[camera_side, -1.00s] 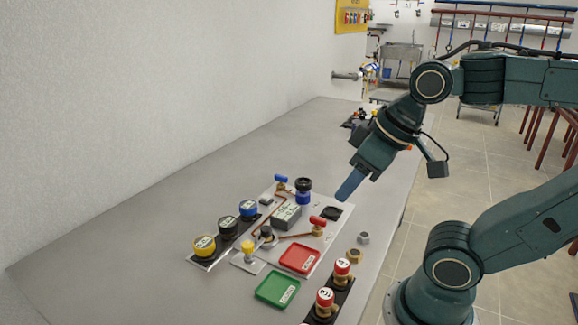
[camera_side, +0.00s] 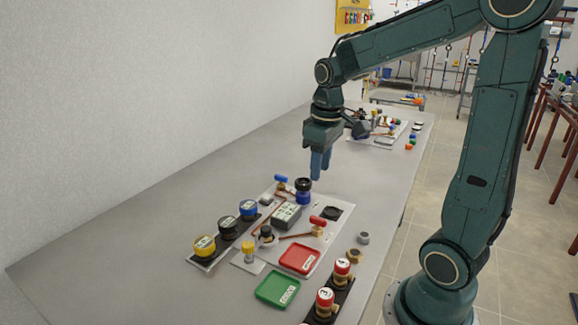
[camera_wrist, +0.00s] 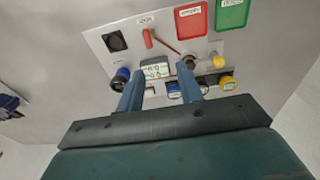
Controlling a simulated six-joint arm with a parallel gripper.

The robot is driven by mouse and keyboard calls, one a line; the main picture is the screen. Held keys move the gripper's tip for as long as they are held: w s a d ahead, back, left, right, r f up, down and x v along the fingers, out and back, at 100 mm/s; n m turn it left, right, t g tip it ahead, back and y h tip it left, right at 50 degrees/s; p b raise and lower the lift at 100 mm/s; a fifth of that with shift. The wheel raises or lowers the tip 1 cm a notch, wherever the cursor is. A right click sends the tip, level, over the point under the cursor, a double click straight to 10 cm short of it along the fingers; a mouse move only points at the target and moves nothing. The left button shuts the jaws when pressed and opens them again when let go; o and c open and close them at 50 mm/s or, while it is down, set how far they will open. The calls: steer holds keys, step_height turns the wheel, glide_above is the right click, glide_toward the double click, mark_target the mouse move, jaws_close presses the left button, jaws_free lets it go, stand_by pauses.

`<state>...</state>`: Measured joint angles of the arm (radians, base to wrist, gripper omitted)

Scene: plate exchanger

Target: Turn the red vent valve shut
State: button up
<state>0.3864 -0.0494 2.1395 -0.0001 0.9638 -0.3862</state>
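The red vent valve (camera_side: 318,222) is a small red handle on a copper pipe, on the right side of the pale plate (camera_side: 327,240). In the wrist view, the red handle (camera_wrist: 148,38) is near the top, beside a copper pipe. My gripper (camera_side: 320,177) points down above the back of the plate, near the blue and black knob (camera_side: 303,192). In the wrist view, my gripper (camera_wrist: 159,70) has two blue fingers apart with nothing held between them. The red handle is beyond the fingertips and apart from them.
A grey box with a display (camera_side: 287,215) sits mid-plate. A blue-handled valve (camera_side: 281,179) is at the back left. Red (camera_side: 300,258) and green (camera_side: 278,289) trays are in front. Several capped jars line the left, with a yellow one (camera_side: 204,245). The left tabletop is clear.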

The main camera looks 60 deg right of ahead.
mark_target(318, 218)
steer(key=shift+g, duration=0.5)
steer(key=d+f, duration=0.1)
steer(key=d, duration=0.1)
steer(key=w+d+f, duration=0.1)
steer(key=shift+w+d+f, duration=0.2)
steer(key=shift+d+f, duration=0.15)
steer(key=shift+f, duration=0.05)
steer(key=shift+f, duration=0.1)
steer(key=shift+f, duration=6.8)
steer(key=shift+c, duration=0.5)
jaws_close()
